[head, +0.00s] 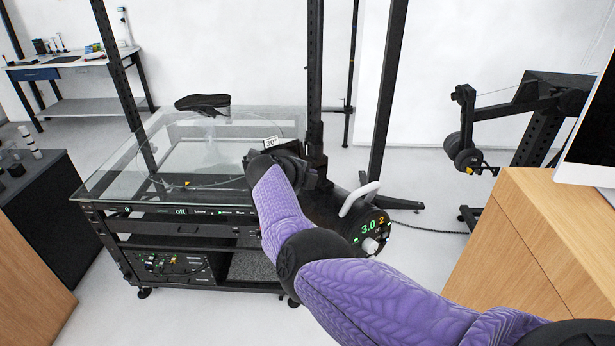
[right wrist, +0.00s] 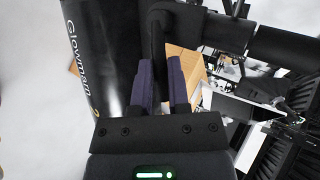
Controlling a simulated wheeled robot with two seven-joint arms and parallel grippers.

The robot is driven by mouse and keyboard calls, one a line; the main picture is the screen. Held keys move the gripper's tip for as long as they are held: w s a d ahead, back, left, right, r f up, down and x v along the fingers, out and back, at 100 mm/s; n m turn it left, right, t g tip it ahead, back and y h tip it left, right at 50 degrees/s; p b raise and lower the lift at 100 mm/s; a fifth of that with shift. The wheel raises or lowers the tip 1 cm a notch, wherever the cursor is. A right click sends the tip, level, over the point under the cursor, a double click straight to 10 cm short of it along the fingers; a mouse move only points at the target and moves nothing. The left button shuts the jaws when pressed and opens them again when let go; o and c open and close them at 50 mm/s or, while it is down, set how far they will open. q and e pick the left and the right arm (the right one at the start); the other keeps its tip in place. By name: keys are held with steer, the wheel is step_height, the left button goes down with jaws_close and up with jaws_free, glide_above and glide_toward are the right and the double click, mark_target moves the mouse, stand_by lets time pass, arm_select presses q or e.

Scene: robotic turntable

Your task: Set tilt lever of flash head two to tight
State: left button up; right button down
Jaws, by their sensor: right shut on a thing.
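Flash head two (head: 345,215) is a black cylinder with a green "3.0", an orange "2" and a white handle, beside the glass turntable table. In the right wrist view its glossy black body (right wrist: 100,50), with white lettering and a 2, fills the upper left. The tilt lever (right wrist: 158,45) is a dark bar at the pivot mount. My right gripper (right wrist: 162,78) has its purple fingers on both sides of the lever, shut on it. In the head view the right gripper (head: 288,162) is dark and partly hidden behind my wrist; the lever is hidden there.
Black posts (head: 390,90) rise behind the flash head. A wooden cabinet (head: 520,240) with a monitor stands at right. Another stand (head: 540,120) is at back right.

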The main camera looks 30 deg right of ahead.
steer(key=shift+r+g, duration=0.1)
steer(key=shift+g, duration=0.2)
stand_by(0.4)
steer(key=c, duration=0.9)
jaws_free()
steer(key=shift+w, duration=0.1)
steer(key=p+v, duration=0.3)
steer(key=v, duration=0.7)
